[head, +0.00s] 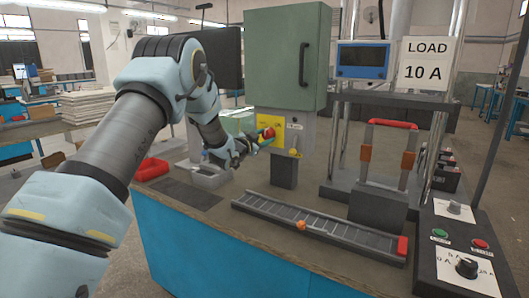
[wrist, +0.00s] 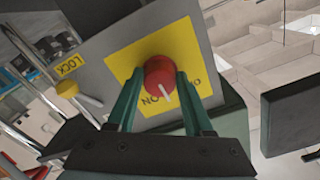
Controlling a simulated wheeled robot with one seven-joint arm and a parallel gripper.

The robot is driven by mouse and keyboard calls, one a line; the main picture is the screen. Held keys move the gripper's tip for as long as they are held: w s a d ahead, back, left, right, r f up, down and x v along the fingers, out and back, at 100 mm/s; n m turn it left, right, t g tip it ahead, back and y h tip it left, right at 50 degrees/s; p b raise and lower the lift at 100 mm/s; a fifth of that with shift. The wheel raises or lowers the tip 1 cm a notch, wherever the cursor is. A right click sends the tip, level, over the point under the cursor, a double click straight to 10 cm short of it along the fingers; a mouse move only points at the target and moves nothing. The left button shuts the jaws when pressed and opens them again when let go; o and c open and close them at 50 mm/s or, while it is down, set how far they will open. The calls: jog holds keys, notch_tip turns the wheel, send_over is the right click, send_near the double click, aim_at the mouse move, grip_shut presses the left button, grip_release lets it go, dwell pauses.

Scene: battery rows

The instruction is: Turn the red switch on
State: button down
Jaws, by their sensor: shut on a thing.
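The red switch (wrist: 160,75) is a round red knob with a white pointer line, on a yellow plate (wrist: 121,52) marked ON on a grey box. In the wrist view the pointer slants toward the ON lettering. My gripper (wrist: 156,78) is shut on the knob, one green finger on each side. In the head view the knob (head: 268,133) sits at the tip of my gripper (head: 262,137), on the box (head: 308,135) below a green cabinet. A yellow lock lever (wrist: 67,88) labelled LOCK is beside the yellow plate; it also shows in the head view (head: 294,152).
The green cabinet (head: 287,60) stands above the switch box. A grey slotted rail (head: 318,229) lies on the bench in front. A red-handled frame (head: 385,165) and a control panel (head: 462,250) with green and red buttons are to the right. A red tray (head: 151,168) lies left.

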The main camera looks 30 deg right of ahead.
jog(key=m+b, duration=0.2)
jog(key=b, duration=0.1)
jog(key=m+b, duration=0.2)
jog(key=b, duration=0.1)
jog(key=m+b, duration=0.2)
jog(key=b, duration=0.2)
jog(key=shift+f, duration=0.3)
jog(key=m+b, duration=0.1)
jog(key=b, duration=0.1)
jog(key=m+b, duration=0.2)
jog(key=shift+r+m, duration=0.3)
jog(key=shift+r, duration=0.1)
jog(key=shift+c, duration=1.5)
grip_release()
jog(key=b+v, duration=0.1)
jog(key=v, duration=0.9)
jog(key=shift+s+a, duration=0.15)
jog(key=shift+a, duration=0.25)
